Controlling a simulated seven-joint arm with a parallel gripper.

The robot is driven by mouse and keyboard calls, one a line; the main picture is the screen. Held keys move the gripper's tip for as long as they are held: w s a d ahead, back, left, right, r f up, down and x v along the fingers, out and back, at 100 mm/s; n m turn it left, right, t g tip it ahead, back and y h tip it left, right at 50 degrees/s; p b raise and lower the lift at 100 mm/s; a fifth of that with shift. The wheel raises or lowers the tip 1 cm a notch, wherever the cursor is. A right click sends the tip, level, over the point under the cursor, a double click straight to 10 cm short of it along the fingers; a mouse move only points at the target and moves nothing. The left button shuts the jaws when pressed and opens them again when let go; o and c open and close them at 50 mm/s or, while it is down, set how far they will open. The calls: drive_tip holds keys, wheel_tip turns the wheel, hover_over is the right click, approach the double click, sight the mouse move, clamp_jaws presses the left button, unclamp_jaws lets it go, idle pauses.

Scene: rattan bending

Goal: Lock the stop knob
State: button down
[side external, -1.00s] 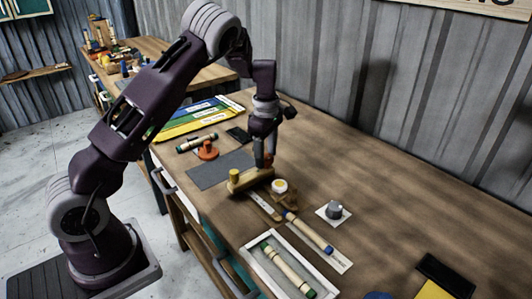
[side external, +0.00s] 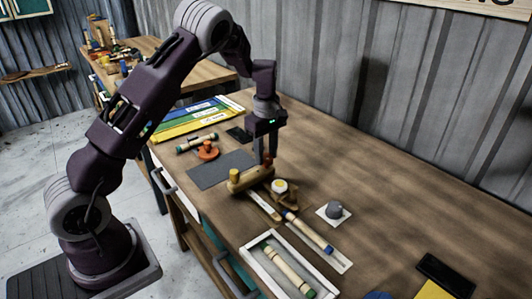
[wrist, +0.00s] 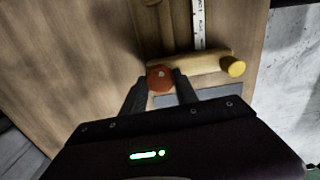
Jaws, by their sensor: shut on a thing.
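The stop knob is a round orange-brown knob (wrist: 160,77) with a small pale centre, at the left end of a wooden bar (wrist: 200,63) in the wrist view. My gripper (wrist: 161,84) is shut on it, one finger on each side. In the side view my gripper (side external: 266,163) points down at the far end of the bar (side external: 252,179), and the knob is mostly hidden there. A yellow peg (wrist: 235,67) stands at the bar's other end. A pale scale strip (wrist: 198,22) runs away from the bar.
A round cream-topped part (side external: 280,186) sits beside the bar. A grey knob (side external: 334,210) stands on a white plate. A blue-ended stick (side external: 311,233) and a white tray (side external: 252,262) with a green-ended stick lie in front. The right tabletop is mostly clear.

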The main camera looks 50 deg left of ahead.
sight(266, 156)
drive_tip(key=m, duration=1.3)
drive_tip(key=shift+m, duration=0.3)
idle(0.3)
drive_tip(key=c, duration=0.9)
unclamp_jaws()
drive_tip(key=shift+c, duration=0.2)
wheel_tip(266, 156, up, 7)
drive_tip(key=shift+r, duration=0.1)
